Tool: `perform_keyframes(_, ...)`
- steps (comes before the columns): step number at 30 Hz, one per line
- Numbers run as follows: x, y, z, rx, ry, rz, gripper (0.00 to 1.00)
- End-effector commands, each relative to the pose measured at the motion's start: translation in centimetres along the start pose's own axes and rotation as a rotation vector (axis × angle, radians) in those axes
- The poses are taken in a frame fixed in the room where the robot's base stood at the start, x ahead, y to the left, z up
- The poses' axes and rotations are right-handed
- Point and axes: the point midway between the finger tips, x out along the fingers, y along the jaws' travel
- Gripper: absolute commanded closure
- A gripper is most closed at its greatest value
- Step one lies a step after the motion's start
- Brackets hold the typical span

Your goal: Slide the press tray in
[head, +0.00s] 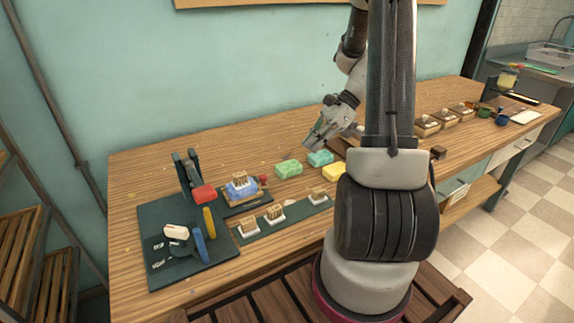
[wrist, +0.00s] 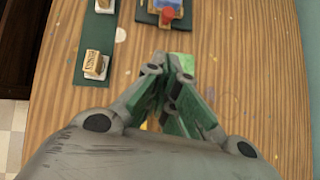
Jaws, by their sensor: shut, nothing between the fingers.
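The press tray (head: 262,199) is a dark plate at the left of the bench, bearing a blue soap block (head: 241,189) with a tan stamp on top. A red knob (head: 263,180) sits at its right end, and the knob also shows at the top of the wrist view (wrist: 167,14). Dark press uprights (head: 186,172) stand beside the tray on its left. My gripper (head: 312,145) is shut and empty above the bench, right of the tray. In the wrist view my gripper (wrist: 166,66) is over a green soap block (wrist: 182,66), which it partly hides.
Green (head: 288,168), teal (head: 321,157) and yellow (head: 334,172) soaps lie right of the tray. A stamp strip (head: 295,213) runs along its front side. A dark mat (head: 160,272) with tools lies at left. Bare wood is behind the soaps.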

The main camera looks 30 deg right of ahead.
Motion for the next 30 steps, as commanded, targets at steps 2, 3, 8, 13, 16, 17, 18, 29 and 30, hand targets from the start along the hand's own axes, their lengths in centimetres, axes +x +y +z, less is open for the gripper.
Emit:
perform_keyframes(2, 0.7, 0.1, 0.0, 0.004, 0.000, 0.003, 1.00)
perform_keyframes(3, 1.2, 0.1, 0.0, 0.003, 0.000, 0.004, 1.00)
perform_keyframes(8, 4.3, 0.1, 0.0, 0.002, 0.000, 0.006, 1.00)
perform_keyframes(13, 8.0, 0.2, 0.0, 0.001, 0.001, 0.007, 1.00)
perform_keyframes(16, 10.0, 0.2, 0.0, 0.000, 0.001, 0.006, 1.00)
perform_keyframes(17, 10.3, 0.1, 0.3, -0.003, 0.003, 0.005, 1.00)
perform_keyframes(18, 10.8, 0.1, 0.9, -0.004, 0.003, 0.005, 1.00)
perform_keyframes(29, 12.8, 0.1, 2.7, -0.003, 0.003, 0.003, 1.00)
perform_keyframes(30, 12.8, 0.1, 2.7, -0.002, 0.003, 0.002, 1.00)
